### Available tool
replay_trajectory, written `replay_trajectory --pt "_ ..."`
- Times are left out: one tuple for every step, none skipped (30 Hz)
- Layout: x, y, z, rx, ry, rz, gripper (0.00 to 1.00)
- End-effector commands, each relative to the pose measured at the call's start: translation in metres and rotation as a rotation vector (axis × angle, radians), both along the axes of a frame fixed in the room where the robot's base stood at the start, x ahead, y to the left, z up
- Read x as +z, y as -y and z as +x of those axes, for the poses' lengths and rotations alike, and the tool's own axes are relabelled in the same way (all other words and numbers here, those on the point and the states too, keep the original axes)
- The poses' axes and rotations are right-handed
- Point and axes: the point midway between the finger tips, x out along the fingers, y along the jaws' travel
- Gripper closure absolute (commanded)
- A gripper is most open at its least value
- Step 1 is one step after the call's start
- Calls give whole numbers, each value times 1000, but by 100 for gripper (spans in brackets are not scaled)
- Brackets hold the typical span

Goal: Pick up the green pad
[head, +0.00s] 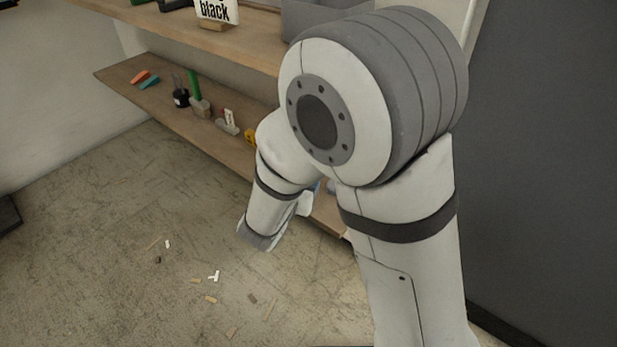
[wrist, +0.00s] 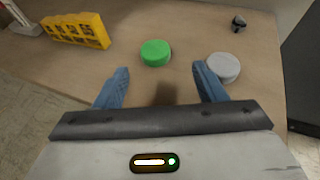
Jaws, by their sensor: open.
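The green pad (wrist: 155,53) is a small round disc on a wooden shelf (wrist: 185,22) in the wrist view, above the middle. My gripper (wrist: 160,80) has two blue fingers spread wide apart, with nothing between them. The green pad lies beyond the fingertips, roughly between their lines and apart from both.
A grey-white round disc (wrist: 223,67) lies close to the right fingertip. A yellow block with slots (wrist: 77,30) stands at the left, and a small dark object (wrist: 238,22) at the back right. In the head view, small scraps (head: 212,277) litter the floor.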

Motion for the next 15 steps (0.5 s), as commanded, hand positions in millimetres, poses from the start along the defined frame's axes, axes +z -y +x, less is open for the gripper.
replay_trajectory --pt "-4 1 5 -1 -1 0 36" --pt "-6 2 8 0 -1 0 36" --pt "-7 2 13 1 0 0 36" --pt "-8 2 16 2 0 1 36" --pt "-10 2 19 2 -1 0 36" --pt "-12 3 24 2 0 2 36" --pt "-14 3 29 2 0 3 36" --pt "-16 3 34 2 0 2 36" --pt "-17 4 40 4 0 1 36" --pt "-18 5 44 4 -1 2 36" --pt "-20 6 47 4 -2 2 36" --pt "-21 7 51 4 -2 2 36" --pt "-21 7 53 5 -1 2 36" --pt "-22 8 55 5 -2 1 36" --pt "-21 8 57 6 -1 2 36"
